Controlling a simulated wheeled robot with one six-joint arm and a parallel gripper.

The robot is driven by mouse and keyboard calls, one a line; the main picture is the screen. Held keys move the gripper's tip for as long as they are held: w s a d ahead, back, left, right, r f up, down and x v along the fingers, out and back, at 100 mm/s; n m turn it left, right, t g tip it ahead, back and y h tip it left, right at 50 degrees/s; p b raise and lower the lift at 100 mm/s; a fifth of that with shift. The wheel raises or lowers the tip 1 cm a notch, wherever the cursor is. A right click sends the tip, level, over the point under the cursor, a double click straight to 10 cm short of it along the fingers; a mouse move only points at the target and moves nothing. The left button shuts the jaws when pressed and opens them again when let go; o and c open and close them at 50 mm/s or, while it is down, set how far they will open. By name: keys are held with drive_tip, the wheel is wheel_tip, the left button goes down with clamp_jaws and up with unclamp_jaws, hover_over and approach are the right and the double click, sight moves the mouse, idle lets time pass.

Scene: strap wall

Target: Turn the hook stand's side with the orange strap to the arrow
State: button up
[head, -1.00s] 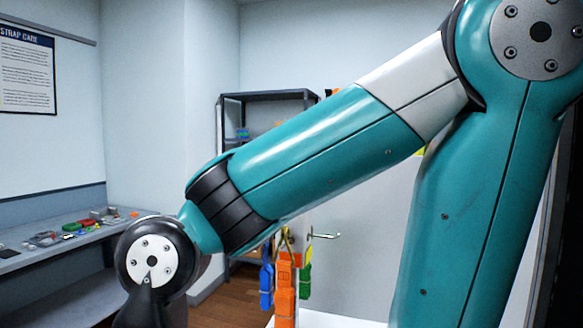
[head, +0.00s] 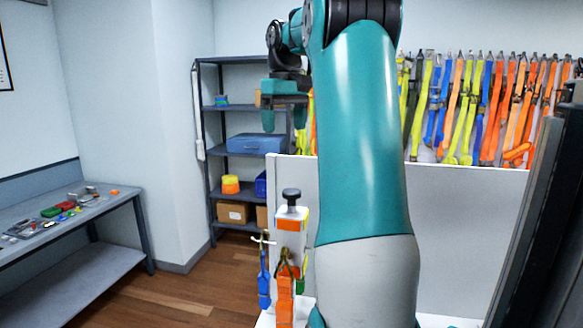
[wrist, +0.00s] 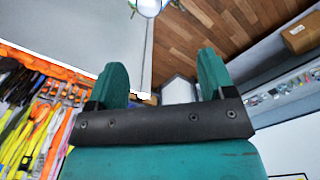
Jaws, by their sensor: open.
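The hook stand (head: 290,222) is a pale post with a black knob (head: 291,197) on top and an orange patch below it. An orange strap (head: 285,298) hangs on the side facing the head camera. A blue strap (head: 264,280) hangs at its left, and part of a green strap (head: 301,286) shows at its right. My gripper (head: 284,122) is above the stand, apart from it, fingers downward. In the wrist view my gripper (wrist: 160,75) is open with nothing between its fingers. I cannot make out the arrow.
A low grey panel (head: 450,215) stands behind and right of the hook stand. Many straps (head: 470,105) hang on the wall behind it. A shelf unit (head: 203,150) stands behind. A workbench (head: 110,205) with small items is at left. The floor between is clear.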

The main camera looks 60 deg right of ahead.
drive_tip(key=s+d, duration=0.1)
drive_tip(key=b, duration=1.7)
approach(292, 191)
wheel_tip(292, 191, down, 9)
drive_tip(key=shift+w+d+f, duration=0.1)
drive_tip(key=shift+w+f, duration=0.05)
drive_tip(key=shift+f, duration=0.05)
drive_tip(key=c, duration=1.3)
drive_tip(key=shift+o, duration=0.2)
